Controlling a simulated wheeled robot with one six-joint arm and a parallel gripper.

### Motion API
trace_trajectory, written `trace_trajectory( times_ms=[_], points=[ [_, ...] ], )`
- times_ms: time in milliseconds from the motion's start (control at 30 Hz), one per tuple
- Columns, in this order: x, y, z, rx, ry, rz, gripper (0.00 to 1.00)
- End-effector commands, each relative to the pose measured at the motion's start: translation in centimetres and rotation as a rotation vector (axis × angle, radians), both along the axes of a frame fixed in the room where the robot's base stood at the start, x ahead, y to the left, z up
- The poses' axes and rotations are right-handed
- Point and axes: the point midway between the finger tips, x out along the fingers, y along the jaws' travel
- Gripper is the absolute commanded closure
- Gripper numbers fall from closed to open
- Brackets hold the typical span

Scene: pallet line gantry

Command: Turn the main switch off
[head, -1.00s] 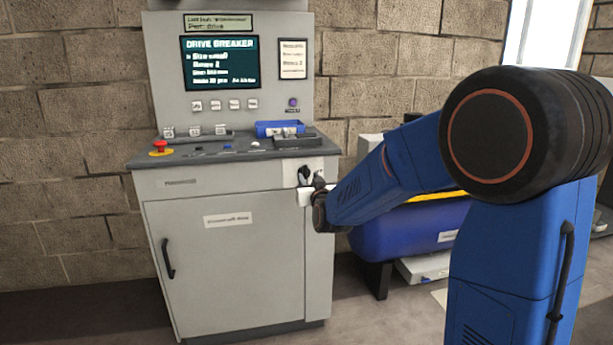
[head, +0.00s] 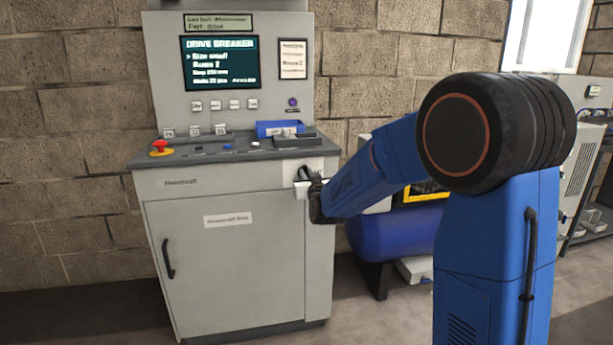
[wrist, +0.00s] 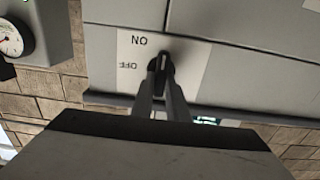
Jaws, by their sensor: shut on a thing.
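The main switch (wrist: 160,64) is a black rotary knob on a white plate (wrist: 193,62) marked ON and OFF. The wrist view shows the lettering upside down or turned, with ON by the knob's upper left and OFF to its left. My gripper (wrist: 160,84) is shut on the knob, its two fingers on either side of it. In the head view the plate (head: 288,172) sits at the upper right of the grey cabinet's front, and my gripper (head: 306,178) is against it, hiding most of the knob.
The grey cabinet (head: 235,265) has a screen reading DRIVE BREAKER (head: 220,62). A red emergency button (head: 160,146) and a blue tray (head: 280,127) are on its top. A blue tank (head: 395,240) stands to the right, behind my arm. A gauge (wrist: 11,40) shows in the wrist view.

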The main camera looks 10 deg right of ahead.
Motion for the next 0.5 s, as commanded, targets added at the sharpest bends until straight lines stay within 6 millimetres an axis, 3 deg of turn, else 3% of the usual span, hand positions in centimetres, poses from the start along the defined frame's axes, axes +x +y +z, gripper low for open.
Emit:
trace_trajectory(
  times_ms=[267,500],
  points=[
    [-0.02,0.07,-0.02,-0.054,0.0,0.0,1.0],
    [-0.02,0.25,-0.05,-0.208,0.0,0.0,1.0]
  ],
)
